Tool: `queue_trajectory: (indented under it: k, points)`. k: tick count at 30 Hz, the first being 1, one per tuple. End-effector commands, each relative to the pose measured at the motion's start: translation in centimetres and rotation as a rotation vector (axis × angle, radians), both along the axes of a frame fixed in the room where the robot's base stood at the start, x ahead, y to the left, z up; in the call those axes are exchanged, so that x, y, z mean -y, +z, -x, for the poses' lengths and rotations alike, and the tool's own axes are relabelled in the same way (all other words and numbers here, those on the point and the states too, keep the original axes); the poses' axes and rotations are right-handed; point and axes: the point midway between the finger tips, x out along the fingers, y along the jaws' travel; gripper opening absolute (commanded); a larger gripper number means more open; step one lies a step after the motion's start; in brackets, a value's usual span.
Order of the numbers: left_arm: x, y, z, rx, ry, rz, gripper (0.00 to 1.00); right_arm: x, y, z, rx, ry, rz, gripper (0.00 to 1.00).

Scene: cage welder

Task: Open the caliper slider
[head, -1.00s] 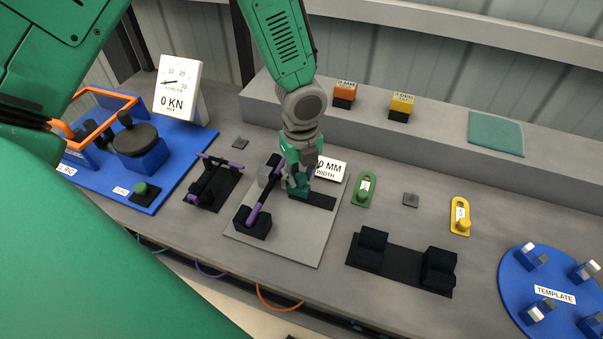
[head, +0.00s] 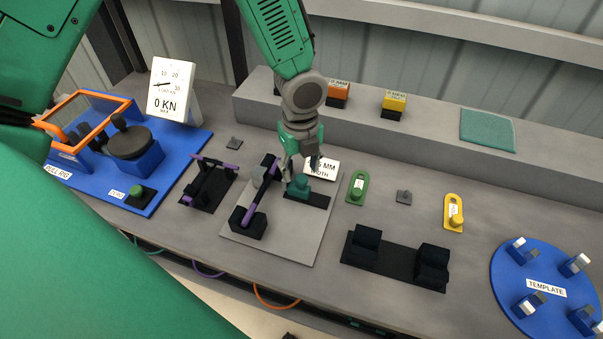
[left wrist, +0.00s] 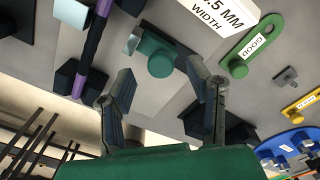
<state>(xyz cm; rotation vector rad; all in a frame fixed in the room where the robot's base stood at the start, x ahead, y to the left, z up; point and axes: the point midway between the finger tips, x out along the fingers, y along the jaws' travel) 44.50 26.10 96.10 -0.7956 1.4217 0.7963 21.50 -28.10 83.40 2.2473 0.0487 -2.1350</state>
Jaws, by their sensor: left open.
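The caliper slider is a teal block with a round knob (head: 298,186) on a dark track, on the grey plate (head: 285,240). It also shows in the left wrist view (left wrist: 160,64), with a pale grey jaw face on its left side. A white width display (head: 320,168) stands behind it, partly hidden; its visible reading ends in .5 MM in the left wrist view (left wrist: 222,12). My left gripper (head: 303,170) is open just above the slider. In the left wrist view its fingers (left wrist: 162,80) are spread to either side of the knob, apart from it. My right gripper is out of view.
A purple and black bar (head: 262,205) lies just left of the slider. A green gauge tag (head: 357,187), a yellow tag (head: 454,212) and a black block fixture (head: 395,262) lie to the right. A blue rig (head: 140,180) stands at left, a raised ledge (head: 430,120) behind.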

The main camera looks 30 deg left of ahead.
Motion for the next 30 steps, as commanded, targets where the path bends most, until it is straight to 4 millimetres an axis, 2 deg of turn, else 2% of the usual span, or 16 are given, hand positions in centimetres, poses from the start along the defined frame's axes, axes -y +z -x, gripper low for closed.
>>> queue_trajectory:
  k: [1,6,12,18,30]
  points:
    - [0.0,1.3,-0.1,0.004,0.002,0.003,0.46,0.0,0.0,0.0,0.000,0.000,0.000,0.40]
    - [0.0,4.9,-0.2,0.005,0.002,0.003,0.46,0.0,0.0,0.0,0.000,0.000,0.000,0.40]
    - [0.0,8.0,-0.2,0.002,0.000,0.001,0.46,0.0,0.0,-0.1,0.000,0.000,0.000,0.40]
    - [0.1,9.0,-0.2,-0.001,0.000,0.002,0.46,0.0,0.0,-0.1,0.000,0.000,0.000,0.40]
    - [0.1,9.0,-0.2,-0.001,0.000,0.000,0.46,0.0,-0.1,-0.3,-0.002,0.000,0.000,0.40]
